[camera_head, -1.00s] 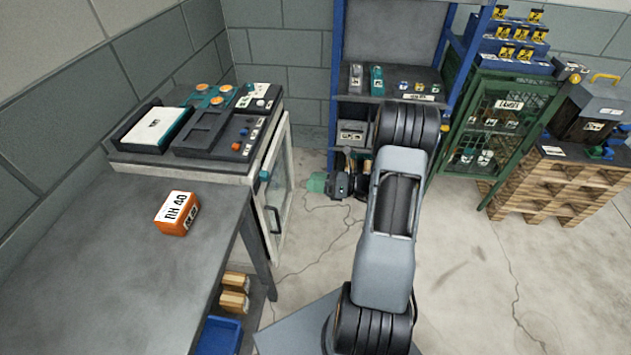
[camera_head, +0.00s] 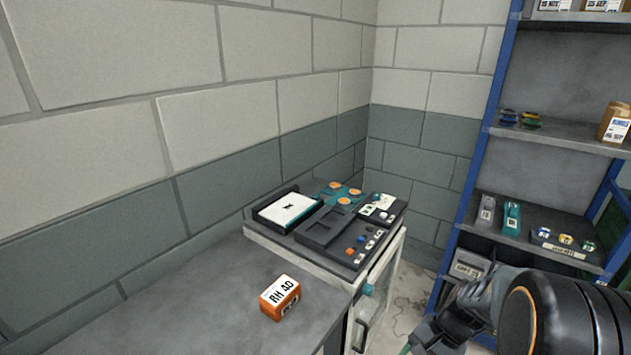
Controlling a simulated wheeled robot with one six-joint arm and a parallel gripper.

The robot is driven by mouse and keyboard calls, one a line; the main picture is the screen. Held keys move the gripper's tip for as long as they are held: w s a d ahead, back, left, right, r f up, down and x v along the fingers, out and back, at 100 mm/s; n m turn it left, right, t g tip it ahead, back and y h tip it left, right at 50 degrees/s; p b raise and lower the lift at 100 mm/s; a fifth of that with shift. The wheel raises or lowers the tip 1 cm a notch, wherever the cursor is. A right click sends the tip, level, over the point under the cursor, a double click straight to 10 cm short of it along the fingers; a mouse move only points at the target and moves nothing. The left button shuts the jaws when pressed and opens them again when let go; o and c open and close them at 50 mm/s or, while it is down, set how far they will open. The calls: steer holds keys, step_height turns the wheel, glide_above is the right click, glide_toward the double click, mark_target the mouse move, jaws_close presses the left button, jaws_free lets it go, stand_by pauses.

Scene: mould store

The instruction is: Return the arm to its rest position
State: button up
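My arm shows at the lower right, its black joint large and close to the camera. My gripper (camera_head: 428,338) is beyond it at the bottom edge, grey and dark with a bit of green at its tip. It points down and left, over the floor between the cabinet and the shelf rack. Its fingers are partly cut off by the frame, so I cannot tell whether they are open or shut, or whether anything is between them.
An orange box (camera_head: 280,298) marked RH 40 sits on the grey bench (camera_head: 190,318). Behind it, a low cabinet (camera_head: 384,284) carries trays. The blue-framed rack (camera_head: 478,158) holds small parts at the right. Walls close off the left and back.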

steer(key=s+a+r+n+t+h+p, duration=0.1)
steer(key=r+n, duration=0.3)
steer(key=r, duration=0.4)
steer(key=a+r+n+t+h+p, duration=0.2)
steer(key=a+r+n+t+h, duration=0.2)
steer(key=r, duration=0.4)
steer(key=shift+s+a+r+n, duration=0.15)
steer(key=shift+s+a+n, duration=0.25)
steer(key=shift+n, duration=0.3)
